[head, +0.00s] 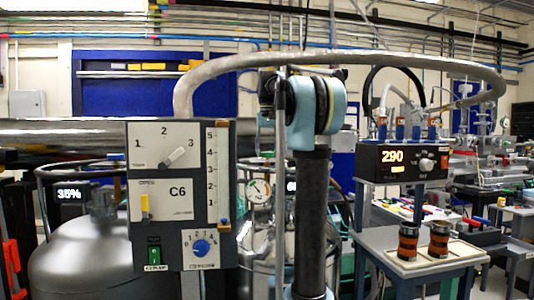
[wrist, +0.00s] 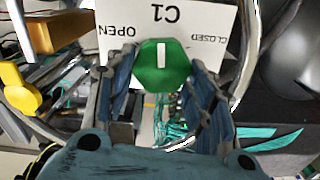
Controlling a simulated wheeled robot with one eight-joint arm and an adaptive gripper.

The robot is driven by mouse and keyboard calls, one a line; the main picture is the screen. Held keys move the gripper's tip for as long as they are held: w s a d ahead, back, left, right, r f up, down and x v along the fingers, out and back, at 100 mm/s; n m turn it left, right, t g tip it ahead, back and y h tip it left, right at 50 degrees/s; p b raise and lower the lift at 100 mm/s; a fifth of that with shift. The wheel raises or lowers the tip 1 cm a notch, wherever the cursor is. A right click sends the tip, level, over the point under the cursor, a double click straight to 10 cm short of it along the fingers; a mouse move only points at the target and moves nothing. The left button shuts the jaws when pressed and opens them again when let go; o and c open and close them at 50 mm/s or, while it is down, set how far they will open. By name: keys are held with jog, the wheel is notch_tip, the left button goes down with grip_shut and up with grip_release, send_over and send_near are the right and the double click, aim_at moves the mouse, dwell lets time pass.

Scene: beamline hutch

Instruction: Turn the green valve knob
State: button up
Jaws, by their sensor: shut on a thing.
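The green valve knob (wrist: 162,72) shows in the wrist view, below an upside-down white plate (wrist: 170,22) marked C1, with OPEN at the left and CLOSED at the right. The knob's white line points up in the picture, between the two words. My gripper (wrist: 162,88) has one blue-grey finger on each side of the knob and is shut on it. The exact contact at the fingertips is partly hidden. In the head view I cannot make out the knob or my gripper; my arm stands in front of that area.
A grey control panel (head: 142,200) marked C6 stands left of my arm. A box reading 290 (head: 377,160) and a small table (head: 375,245) with two dark cylinders are at the right. A yellow knob (wrist: 18,87) is left of the gripper, and a curved metal tube passes nearby.

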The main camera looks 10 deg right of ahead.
jog(key=n, duration=0.5)
jog(key=shift+w+a+n, duration=0.1)
jog(key=shift+a+n, duration=0.1)
jog(key=shift+n, duration=0.1)
jog(key=shift+a+n, duration=0.1)
jog(key=shift+n, duration=2.2)
jog(key=o, duration=1.1)
jog(key=shift+c, duration=0.2)
notch_tip(320, 180, up, 12)
